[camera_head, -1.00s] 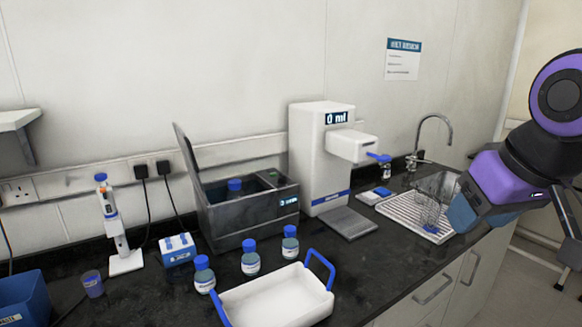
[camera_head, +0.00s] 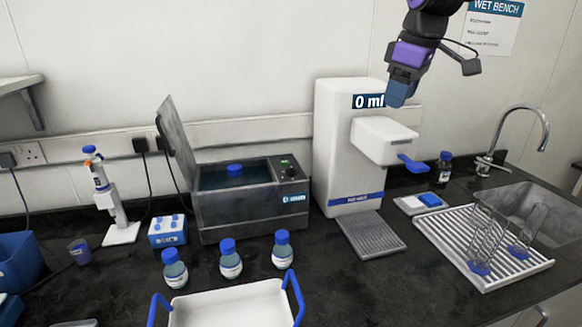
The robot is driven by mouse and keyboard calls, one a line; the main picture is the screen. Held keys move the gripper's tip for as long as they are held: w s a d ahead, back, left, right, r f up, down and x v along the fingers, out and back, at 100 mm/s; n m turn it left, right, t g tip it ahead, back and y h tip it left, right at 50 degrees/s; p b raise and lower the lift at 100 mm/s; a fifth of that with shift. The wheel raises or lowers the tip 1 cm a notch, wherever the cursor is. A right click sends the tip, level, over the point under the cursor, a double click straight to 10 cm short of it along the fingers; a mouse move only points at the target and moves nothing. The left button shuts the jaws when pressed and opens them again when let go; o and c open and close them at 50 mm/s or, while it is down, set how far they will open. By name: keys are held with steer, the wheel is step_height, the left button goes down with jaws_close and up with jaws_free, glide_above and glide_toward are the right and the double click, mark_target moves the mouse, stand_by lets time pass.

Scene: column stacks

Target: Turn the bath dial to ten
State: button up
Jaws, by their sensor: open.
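The bath (camera_head: 235,215) is a dark grey metal box at the left centre, with its lid raised at the left. A blue-capped bottle (camera_head: 234,171) stands in its water. The bath dial (camera_head: 289,170) is a small dark knob on the top panel at the right, close to a green light. The front display (camera_head: 294,198) reads 0, with small letters that look like "min".
A white dispenser (camera_head: 335,130) reading 0 ml stands just right of the bath. Several blue-capped bottles (camera_head: 230,262) and a white tray with blue handles (camera_head: 230,308) are in front. A pipette stand (camera_head: 122,234) and a blue rack (camera_head: 167,231) are left. The sink (camera_head: 540,205) is right.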

steer(key=w+a+f+n+g, duration=0.1)
steer(key=w+a+f+n, duration=0.4)
steer(key=w+a, duration=0.5)
steer(key=n+g+h, duration=0.1)
steer(key=n, duration=0.4)
glide_above(291, 166)
step_height(291, 166, down, 10)
steer(key=shift+w+a+f, duration=0.1)
steer(key=shift+f, duration=0.4)
step_height(291, 166, down, 10)
steer(key=shift+r, duration=0.1)
steer(key=c, duration=0.9)
